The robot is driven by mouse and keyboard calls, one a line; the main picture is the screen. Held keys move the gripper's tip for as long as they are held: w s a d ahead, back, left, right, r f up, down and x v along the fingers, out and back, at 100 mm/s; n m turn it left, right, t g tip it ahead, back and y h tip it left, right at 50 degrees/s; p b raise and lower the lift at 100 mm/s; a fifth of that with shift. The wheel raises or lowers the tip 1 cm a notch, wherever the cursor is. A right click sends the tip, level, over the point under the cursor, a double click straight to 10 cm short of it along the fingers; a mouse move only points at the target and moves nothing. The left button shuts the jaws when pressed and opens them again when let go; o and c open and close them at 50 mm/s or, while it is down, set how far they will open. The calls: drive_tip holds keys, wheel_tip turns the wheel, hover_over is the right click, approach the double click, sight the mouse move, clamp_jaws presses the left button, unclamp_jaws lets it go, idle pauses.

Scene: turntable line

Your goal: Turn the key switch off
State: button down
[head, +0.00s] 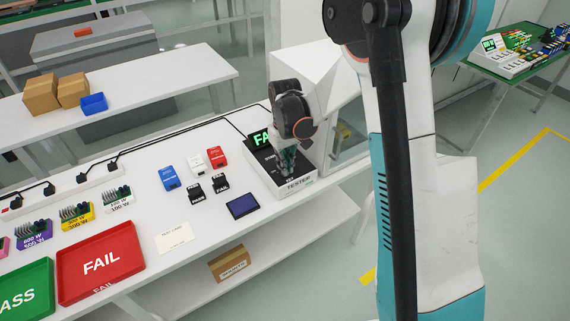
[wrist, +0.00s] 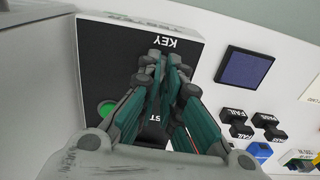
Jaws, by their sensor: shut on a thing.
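The tester (head: 297,185) is a white box with a black top panel, standing at the right end of the white table. Its display (head: 260,138) shows green letters "FA", the rest hidden behind my arm. In the wrist view the black panel (wrist: 98,50) bears the word KEY, upside down, just beyond my fingertips. My gripper (head: 287,172), also in the wrist view (wrist: 168,60), points down at the panel by that label, its fingers close together and shut on the key switch. The key itself is hidden between the fingertips. A green button (wrist: 107,109) sits to the left of the fingers.
A dark blue screen (head: 242,206) lies left of the tester. Black blocks (head: 221,182) and blue, white and red blocks (head: 170,178) stand nearby. A red FAIL tray (head: 100,262) and green PASS tray (head: 25,290) are farther left. A white card (head: 175,238) lies between.

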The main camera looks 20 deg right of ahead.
drive_tip(key=n, duration=0.4)
drive_tip(key=shift+n, duration=2.3)
drive_tip(key=c, duration=1.8)
unclamp_jaws()
drive_tip(key=shift+r, duration=0.1)
wheel_tip(320, 180, up, 12)
drive_tip(key=shift+f, duration=0.1)
